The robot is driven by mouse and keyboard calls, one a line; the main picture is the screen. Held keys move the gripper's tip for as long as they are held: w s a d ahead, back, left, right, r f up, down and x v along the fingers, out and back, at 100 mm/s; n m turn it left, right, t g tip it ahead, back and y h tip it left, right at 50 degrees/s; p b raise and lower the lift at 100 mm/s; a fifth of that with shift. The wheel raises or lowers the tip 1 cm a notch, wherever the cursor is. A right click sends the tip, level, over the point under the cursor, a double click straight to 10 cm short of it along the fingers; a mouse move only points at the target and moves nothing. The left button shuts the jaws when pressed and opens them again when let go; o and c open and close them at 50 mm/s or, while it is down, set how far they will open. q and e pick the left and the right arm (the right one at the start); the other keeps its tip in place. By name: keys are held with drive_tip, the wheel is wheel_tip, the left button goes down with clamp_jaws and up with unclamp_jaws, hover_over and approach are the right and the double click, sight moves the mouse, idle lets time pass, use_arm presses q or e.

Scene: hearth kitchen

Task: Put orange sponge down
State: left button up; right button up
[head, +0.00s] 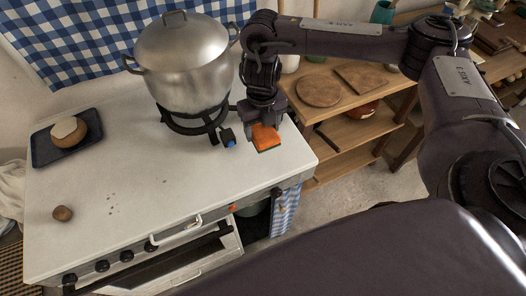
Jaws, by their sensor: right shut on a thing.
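The orange sponge (265,136) has a dark green underside and is at the right part of the white stove top (150,190). My right gripper (264,124) points down from above and is shut on the sponge. The sponge is at or just above the stove surface; I cannot tell whether it touches. The fingertips are partly hidden behind the sponge. My left gripper is not in the view.
A large lidded metal pot (188,72) stands on a black burner just left of my right gripper. A dark tray (50,150) with a round food item and a small brown knob-like object (62,213) lie at left. Wooden shelves (350,135) stand at right.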

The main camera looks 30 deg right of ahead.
drive_tip(key=b, duration=0.2)
hover_over(263, 159)
wheel_tip(263, 159, down, 7)
drive_tip(key=shift+f, duration=0.1)
wheel_tip(263, 159, down, 4)
drive_tip(key=shift+r+b, duration=0.2)
drive_tip(key=shift+b, duration=0.25)
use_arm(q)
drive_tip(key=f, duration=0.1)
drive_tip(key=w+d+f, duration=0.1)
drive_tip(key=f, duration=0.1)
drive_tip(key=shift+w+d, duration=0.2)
use_arm(e)
drive_tip(key=shift+w+f, duration=0.1)
drive_tip(key=shift+f, duration=0.3)
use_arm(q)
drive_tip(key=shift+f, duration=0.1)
use_arm(e)
drive_tip(key=o, duration=0.4)
drive_tip(key=shift+f, duration=0.15)
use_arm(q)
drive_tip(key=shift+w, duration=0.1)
use_arm(e)
drive_tip(key=o, duration=0.5)
